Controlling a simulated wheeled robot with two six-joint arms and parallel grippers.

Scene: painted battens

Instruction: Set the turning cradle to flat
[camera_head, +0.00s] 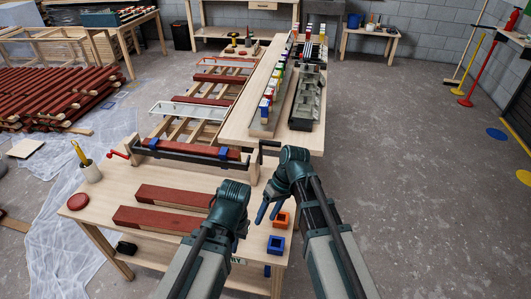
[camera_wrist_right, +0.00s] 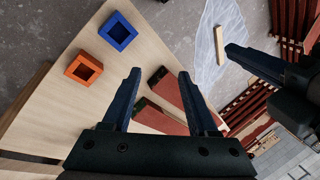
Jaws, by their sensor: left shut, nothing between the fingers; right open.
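The turning cradle (camera_head: 178,157) stands across the far end of the near bench, with a long dark bar between wooden end supports. Blue clamps (camera_head: 223,153) and a dark red batten (camera_head: 190,147) sit on it, and a red handle (camera_head: 117,154) sticks out at its left end. I cannot tell its exact angle. My right gripper (camera_head: 268,213) is open and empty above the bench's right side, short of the cradle; its spread fingers show in the right wrist view (camera_wrist_right: 160,76). My left gripper (camera_wrist_right: 236,52) is shut and empty; my left arm hides its fingers in the head view.
Two red-brown battens (camera_head: 155,217) lie on the near bench (camera_head: 120,180). An orange block (camera_head: 282,219) and a blue block (camera_head: 276,245), both hollow, stand at its right. A cup with a brush (camera_head: 92,172) and a red disc (camera_head: 79,201) are at left. Open floor lies right.

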